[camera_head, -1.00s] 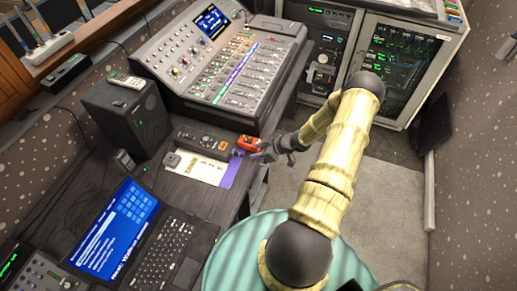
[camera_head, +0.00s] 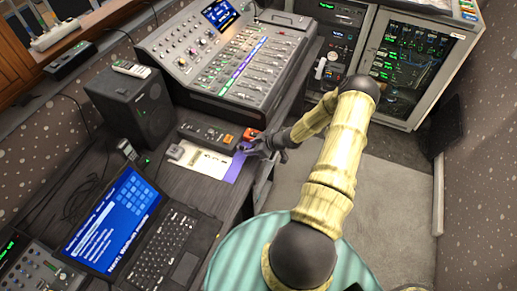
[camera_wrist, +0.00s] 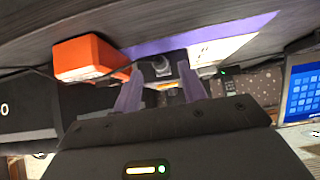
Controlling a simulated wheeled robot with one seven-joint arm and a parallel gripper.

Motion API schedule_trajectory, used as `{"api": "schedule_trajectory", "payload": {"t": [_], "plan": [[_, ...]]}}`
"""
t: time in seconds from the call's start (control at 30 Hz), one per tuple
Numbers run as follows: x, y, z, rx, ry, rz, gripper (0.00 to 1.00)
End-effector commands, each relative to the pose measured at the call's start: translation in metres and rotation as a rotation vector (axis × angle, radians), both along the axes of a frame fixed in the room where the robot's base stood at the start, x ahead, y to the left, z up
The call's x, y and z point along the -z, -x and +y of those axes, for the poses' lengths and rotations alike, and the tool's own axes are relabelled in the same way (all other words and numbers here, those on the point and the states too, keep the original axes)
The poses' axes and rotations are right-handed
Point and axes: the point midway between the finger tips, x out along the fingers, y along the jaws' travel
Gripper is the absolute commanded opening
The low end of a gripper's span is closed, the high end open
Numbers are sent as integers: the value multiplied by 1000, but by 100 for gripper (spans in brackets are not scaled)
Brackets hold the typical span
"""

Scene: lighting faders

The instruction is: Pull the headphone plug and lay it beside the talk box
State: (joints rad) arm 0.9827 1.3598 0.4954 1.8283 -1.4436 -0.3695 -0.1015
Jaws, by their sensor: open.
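My gripper (camera_head: 258,149) is at the right edge of the desk, over the purple strip and just in front of a small orange-red box (camera_head: 251,134). In the wrist view my gripper (camera_wrist: 160,78) is open, its two fingers apart. A small grey plug-like piece (camera_wrist: 162,66) shows between and beyond the fingertips, apparently the headphone plug; I cannot tell whether they touch it. The orange box (camera_wrist: 88,58) is left of the fingers, with a dark cable near it. A long dark control box (camera_head: 205,135), probably the talk box, lies left of the orange box.
A pale card and purple strip (camera_head: 233,168) lie on the desk, with a small grey block (camera_head: 175,152) at the card's left. The fader console (camera_head: 235,55) stands behind, a speaker (camera_head: 135,105) to the left, and an open laptop (camera_head: 130,225) in front.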

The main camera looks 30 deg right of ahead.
Motion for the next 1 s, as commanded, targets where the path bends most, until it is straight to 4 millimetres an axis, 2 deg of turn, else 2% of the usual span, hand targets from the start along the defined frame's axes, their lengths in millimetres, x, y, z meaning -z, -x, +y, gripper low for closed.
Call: {"api": "schedule_trajectory", "payload": {"t": [0.03,0.13,0.53,0.57,0.7,0.77,1.0], "plan": [[8,-4,3,-1,1,0,42],[13,-9,7,-1,1,0,42],[14,-13,10,2,-1,1,42],[14,-13,10,2,-1,1,38],[14,-13,10,1,0,0,10],[14,-13,10,1,0,0,0],[14,-12,9,1,0,0,0]]}}
